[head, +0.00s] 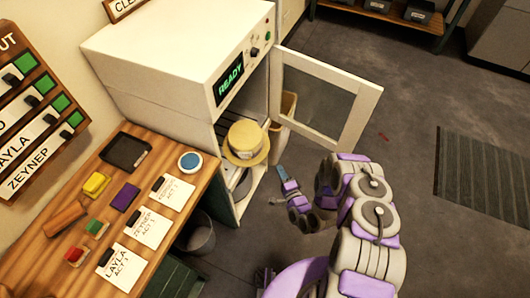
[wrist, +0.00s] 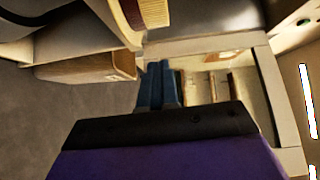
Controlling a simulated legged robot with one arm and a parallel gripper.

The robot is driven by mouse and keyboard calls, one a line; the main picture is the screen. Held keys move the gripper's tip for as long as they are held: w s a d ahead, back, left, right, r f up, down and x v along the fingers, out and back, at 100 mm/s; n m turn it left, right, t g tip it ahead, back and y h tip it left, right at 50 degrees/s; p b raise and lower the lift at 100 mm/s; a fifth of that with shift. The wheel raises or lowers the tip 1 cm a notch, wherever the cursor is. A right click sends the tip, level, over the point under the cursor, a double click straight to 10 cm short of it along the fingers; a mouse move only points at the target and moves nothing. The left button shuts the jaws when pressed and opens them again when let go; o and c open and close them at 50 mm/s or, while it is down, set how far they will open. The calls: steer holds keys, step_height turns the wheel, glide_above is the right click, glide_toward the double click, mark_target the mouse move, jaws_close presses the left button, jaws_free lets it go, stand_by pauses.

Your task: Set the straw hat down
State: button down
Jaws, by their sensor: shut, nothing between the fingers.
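The straw hat (head: 246,138), yellow with a pale band around its crown, sits upright in the open front of the white cabinet (head: 165,65). What bears it is mostly hidden under its brim. My gripper (head: 281,171) is just right of the hat and a little lower in the head view, apart from it. In the wrist view my gripper's blue fingers (wrist: 156,72) are together with nothing between them. A ribbed tan edge at the top of the wrist view seems to be part of the hat.
The cabinet's door (head: 325,100) stands open to the right, and its display reads READY. A wooden table (head: 75,200) at left holds cards, coloured blocks and a round blue-topped tin (head: 190,162). A grey bin (head: 200,238) stands below. The floor at right is mostly clear.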

steer(key=b, duration=0.2)
glide_toward(260, 144)
steer(key=d+x, duration=0.1)
steer(key=x, duration=0.4)
steer(key=shift+w+a+f, duration=0.1)
steer(key=shift+w+a, duration=0.35)
steer(key=shift+a, duration=0.2)
